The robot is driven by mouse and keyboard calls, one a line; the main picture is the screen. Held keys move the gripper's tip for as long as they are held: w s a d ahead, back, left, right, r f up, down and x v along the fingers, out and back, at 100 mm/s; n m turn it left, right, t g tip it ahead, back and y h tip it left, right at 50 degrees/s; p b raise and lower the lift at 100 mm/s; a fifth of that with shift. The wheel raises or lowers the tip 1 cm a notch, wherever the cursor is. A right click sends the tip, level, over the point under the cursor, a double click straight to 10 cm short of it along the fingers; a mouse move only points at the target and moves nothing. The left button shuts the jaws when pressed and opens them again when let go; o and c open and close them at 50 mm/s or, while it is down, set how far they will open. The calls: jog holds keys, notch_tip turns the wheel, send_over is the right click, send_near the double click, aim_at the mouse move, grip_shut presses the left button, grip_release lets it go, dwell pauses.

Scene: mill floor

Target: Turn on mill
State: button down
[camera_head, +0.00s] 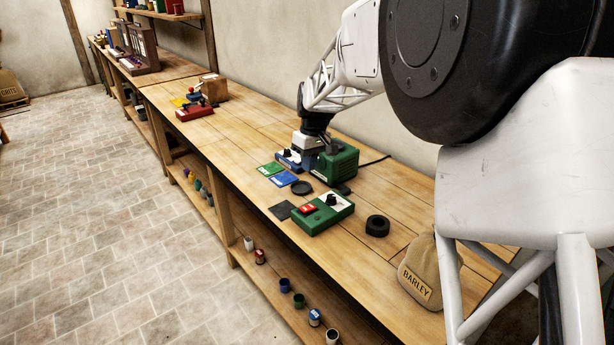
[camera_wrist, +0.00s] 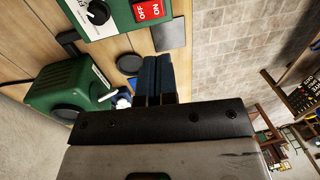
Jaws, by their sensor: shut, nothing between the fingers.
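The green control box (camera_head: 322,216) lies on the bench with a red rocker switch (camera_head: 307,209) and a black knob (camera_head: 331,199) on a white plate. In the wrist view, the switch (camera_wrist: 150,10) reads OFF and ON; which side is pressed I cannot tell. A green motor-like machine (camera_head: 337,161), also in the wrist view (camera_wrist: 70,86), stands behind the box, with a cable to the wall side. My gripper (camera_head: 286,162) is low beside this machine. Its dark blue fingers (camera_wrist: 156,62) are together and empty, pointing toward the box but apart from the switch.
Green (camera_head: 271,169) and blue (camera_head: 283,179) cards, a dark disc (camera_head: 302,187), a dark square plate (camera_head: 282,211) and a black ring (camera_head: 377,226) lie around the box. A barley sack (camera_head: 424,278) stands at right. Small cups line the lower shelf. The bench's front edge is close.

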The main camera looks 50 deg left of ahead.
aim_at(307, 208)
jog(key=f, duration=0.4)
jog(key=s+f, duration=0.1)
jog(key=f, duration=0.4)
jog(key=s+f, duration=0.1)
jog(key=f, duration=0.3)
jog(key=shift+f, duration=0.15)
jog(key=shift+f, duration=0.1)
jog(key=shift+s+f+t, duration=0.1)
jog(key=shift+f+t, duration=0.05)
jog(key=shift+t, duration=0.15)
jog(key=shift+w, duration=0.2)
jog(key=shift+w+r, duration=0.35)
jog(key=shift+w, duration=0.25)
jog(key=shift+r, duration=0.1)
dwell(0.3)
